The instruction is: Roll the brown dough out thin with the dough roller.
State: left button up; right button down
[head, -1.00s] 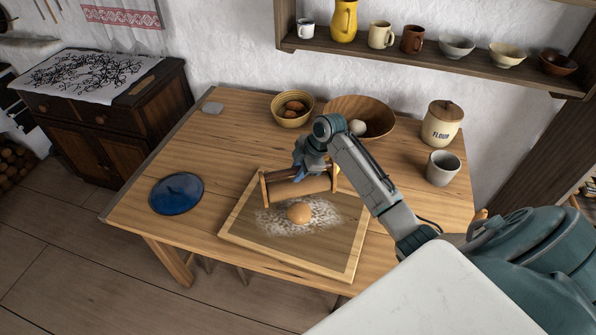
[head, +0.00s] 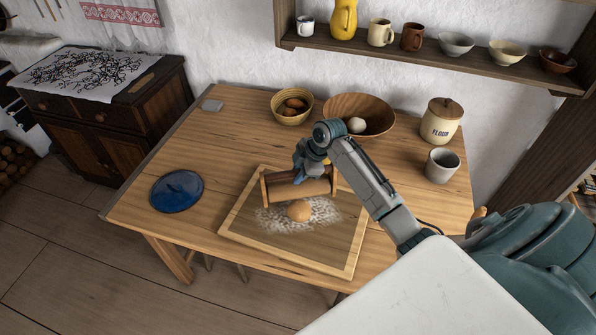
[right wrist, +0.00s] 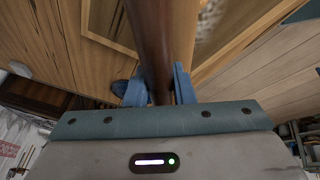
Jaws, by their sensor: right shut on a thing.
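The brown dough (head: 299,211) is a small round lump on the floured wooden board (head: 262,247). The dough roller (head: 292,188) is a wooden cylinder in a frame, just behind the dough and apart from it in the picture; whether it touches the board I cannot tell. My right gripper (head: 306,172) is shut on the roller from above. In the right wrist view, its blue fingers (right wrist: 157,88) close around a dark brown bar (right wrist: 150,40) of the roller. My left gripper is not in view.
A blue lid (head: 177,191) lies left of the board. A yellow bowl (head: 280,114) with brown eggs, a wooden bowl (head: 360,104), a flour jar (head: 440,122) and a grey cup (head: 442,166) stand behind. The table's front left (head: 150,220) is clear.

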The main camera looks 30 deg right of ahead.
aim_at(300, 185)
jog(key=shift+s+a+f+m, duration=0.15)
jog(key=shift+f+m, duration=0.1)
jog(key=shift+f, duration=0.35)
jog(key=shift+s+d+f+m, duration=0.15)
jog(key=shift+f+m, duration=0.15)
jog(key=shift+f, duration=0.35)
jog(key=shift+s+a+f+m, duration=0.15)
jog(key=shift+f+m, duration=0.1)
jog(key=shift+f, duration=0.35)
jog(key=shift+f+b, duration=0.45)
jog(key=shift+f, duration=0.15)
notch_tip(300, 185, up, 3)
jog(key=p, duration=0.2)
jog(key=shift+p, duration=0.35)
jog(key=shift+r, duration=2.05)
jog(key=shift+f, duration=0.15)
